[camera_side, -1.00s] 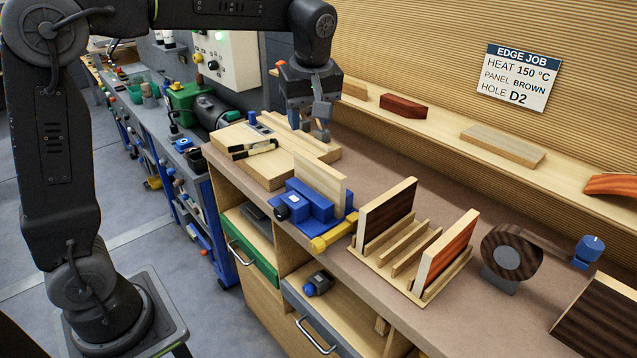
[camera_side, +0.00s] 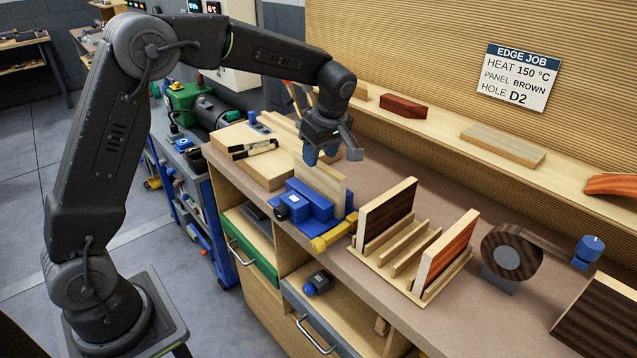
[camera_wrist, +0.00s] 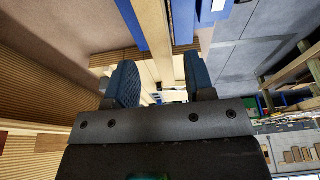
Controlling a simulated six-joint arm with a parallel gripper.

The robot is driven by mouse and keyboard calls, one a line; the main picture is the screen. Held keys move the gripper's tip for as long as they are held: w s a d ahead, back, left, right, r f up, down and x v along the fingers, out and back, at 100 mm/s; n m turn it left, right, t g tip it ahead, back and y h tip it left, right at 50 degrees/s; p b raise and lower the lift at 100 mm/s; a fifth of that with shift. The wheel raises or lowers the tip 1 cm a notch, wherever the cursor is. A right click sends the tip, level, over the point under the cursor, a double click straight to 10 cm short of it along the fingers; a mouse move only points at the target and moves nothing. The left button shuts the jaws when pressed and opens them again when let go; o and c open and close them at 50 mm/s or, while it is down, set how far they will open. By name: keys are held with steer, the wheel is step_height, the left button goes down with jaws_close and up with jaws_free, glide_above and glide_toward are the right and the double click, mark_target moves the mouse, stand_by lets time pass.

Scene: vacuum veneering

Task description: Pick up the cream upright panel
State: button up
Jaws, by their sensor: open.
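The cream upright panel (camera_side: 321,179) stands on edge in a blue vise (camera_side: 308,204) on the bench. Its upper part shows above the vise. My gripper (camera_side: 333,157) is open and empty, pointing down just above the panel's top edge, with one finger toward each side of it. In the wrist view my gripper's fingers (camera_wrist: 160,78) are spread apart. The cream panel (camera_wrist: 152,35) runs as a pale strip into the gap between them, with blue vise parts on both sides. I cannot tell whether either finger touches the panel.
A wooden rack (camera_side: 409,262) to the right holds a dark brown panel (camera_side: 386,216) and an orange one (camera_side: 449,249). The vise's yellow handle (camera_side: 334,231) sticks out toward the rack. Pale boards (camera_side: 262,163) lie left of the vise. A sign (camera_side: 517,77) hangs behind.

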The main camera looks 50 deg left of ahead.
mark_target(319, 163)
steer(key=x, duration=0.5)
steer(key=shift+s+d+f, duration=0.1)
steer(key=shift+d+f, duration=0.05)
steer(key=shift+d, duration=0.1)
jaws_close()
